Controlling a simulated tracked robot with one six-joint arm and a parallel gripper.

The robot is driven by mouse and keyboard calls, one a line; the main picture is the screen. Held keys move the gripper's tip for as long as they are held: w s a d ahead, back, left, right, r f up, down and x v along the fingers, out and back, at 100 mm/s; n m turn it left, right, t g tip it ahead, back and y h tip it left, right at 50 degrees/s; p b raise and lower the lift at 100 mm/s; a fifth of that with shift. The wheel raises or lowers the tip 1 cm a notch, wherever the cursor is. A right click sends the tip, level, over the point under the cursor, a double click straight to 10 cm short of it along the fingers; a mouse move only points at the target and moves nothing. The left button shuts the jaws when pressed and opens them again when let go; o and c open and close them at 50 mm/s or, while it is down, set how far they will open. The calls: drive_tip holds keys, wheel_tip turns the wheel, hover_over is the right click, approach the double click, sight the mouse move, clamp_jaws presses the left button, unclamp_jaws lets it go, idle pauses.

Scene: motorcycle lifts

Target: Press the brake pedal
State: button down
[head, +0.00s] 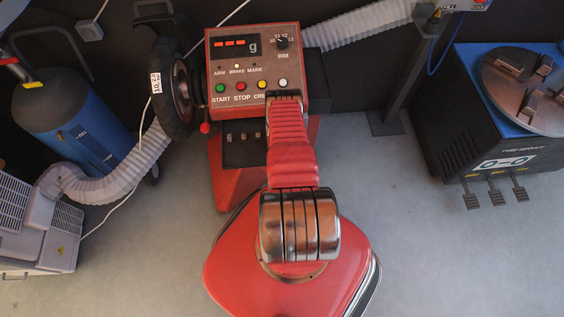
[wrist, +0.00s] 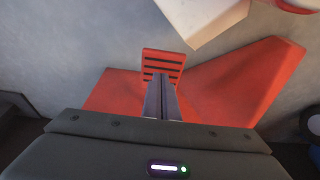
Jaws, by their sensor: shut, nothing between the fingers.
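The brake pedal (wrist: 163,62), a red plate with dark ribs, shows in the wrist view, just beyond my fingertips. My gripper (wrist: 160,82) is shut and empty, and its fingers overlap the lower part of the pedal in the picture. I cannot tell whether they touch it. In the head view my arm covers the place below the panel, and neither the pedal nor my fingers can be made out. The red balancer's control panel (head: 257,75) shows red dashes and a pale lit lamp (head: 237,66) by the word BRAKE.
The balancer's red base (wrist: 240,85) spreads around the pedal. A pale block (wrist: 205,15) juts in above it. A black wheel (head: 178,95) hangs left of the panel. A blue tank (head: 75,125) and a hose (head: 100,185) stand left, a tyre machine (head: 510,150) right.

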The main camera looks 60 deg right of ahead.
drive_tip(key=shift+f, duration=0.95)
drive_tip(key=shift+s+a+f, duration=0.15)
drive_tip(key=shift+a+f, duration=0.05)
drive_tip(key=shift+f, duration=0.8)
drive_tip(key=shift+s+a+f, duration=0.15)
drive_tip(key=shift+f, duration=0.85)
drive_tip(key=shift+a+r, duration=0.1)
drive_tip(key=shift+r, duration=0.6)
drive_tip(key=s+a+v, duration=0.1)
drive_tip(key=v, duration=1.1)
drive_tip(key=shift+s+a, duration=0.25)
drive_tip(key=shift+s, duration=0.05)
drive_tip(key=shift+f, duration=0.1)
